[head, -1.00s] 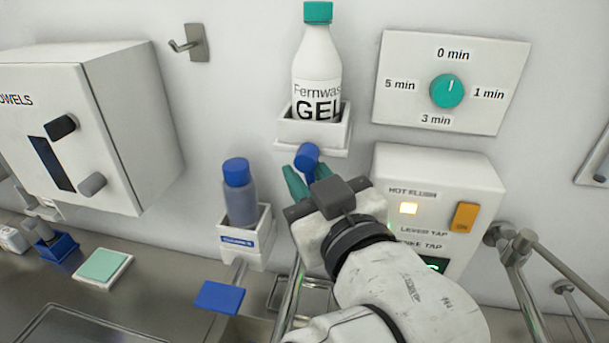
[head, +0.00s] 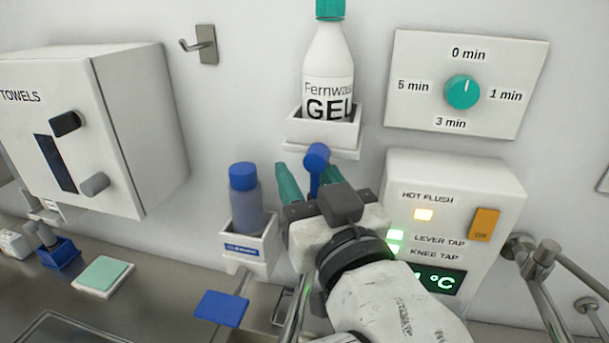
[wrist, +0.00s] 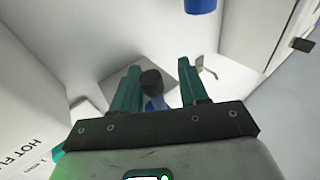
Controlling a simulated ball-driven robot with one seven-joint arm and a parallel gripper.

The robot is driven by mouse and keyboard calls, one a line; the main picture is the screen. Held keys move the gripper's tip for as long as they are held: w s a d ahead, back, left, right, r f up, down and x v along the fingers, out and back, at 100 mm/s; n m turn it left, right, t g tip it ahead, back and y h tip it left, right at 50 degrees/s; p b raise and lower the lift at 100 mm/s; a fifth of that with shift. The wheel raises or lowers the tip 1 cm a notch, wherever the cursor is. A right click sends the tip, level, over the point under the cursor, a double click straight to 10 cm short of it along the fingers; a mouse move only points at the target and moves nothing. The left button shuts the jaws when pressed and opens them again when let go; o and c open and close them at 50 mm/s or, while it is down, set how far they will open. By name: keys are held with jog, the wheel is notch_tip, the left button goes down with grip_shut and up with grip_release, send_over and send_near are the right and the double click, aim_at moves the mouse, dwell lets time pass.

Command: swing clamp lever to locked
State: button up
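No part is labelled as a clamp lever. A blue lever with a round knob (head: 317,157) sticks out below the white holder of the gel bottle (head: 328,85). My gripper (head: 304,168) is in front of it, with its two teal fingers spread apart. In the wrist view a dark round end on a blue stem (wrist: 153,84) shows between the open fingers of my gripper (wrist: 160,64). I cannot tell whether either finger touches it. The lower part of the lever is hidden behind my gripper.
A blue-capped bottle (head: 246,200) in a wall holder, with a blue paddle (head: 221,308) below, is at left. A control box (head: 458,200) is close on the right, below a timer dial (head: 462,92). A towel dispenser (head: 95,125) is farther left.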

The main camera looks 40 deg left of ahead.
jog(key=v, duration=1)
jog(key=shift+s+d, duration=0.2)
jog(key=shift+d, duration=0.2)
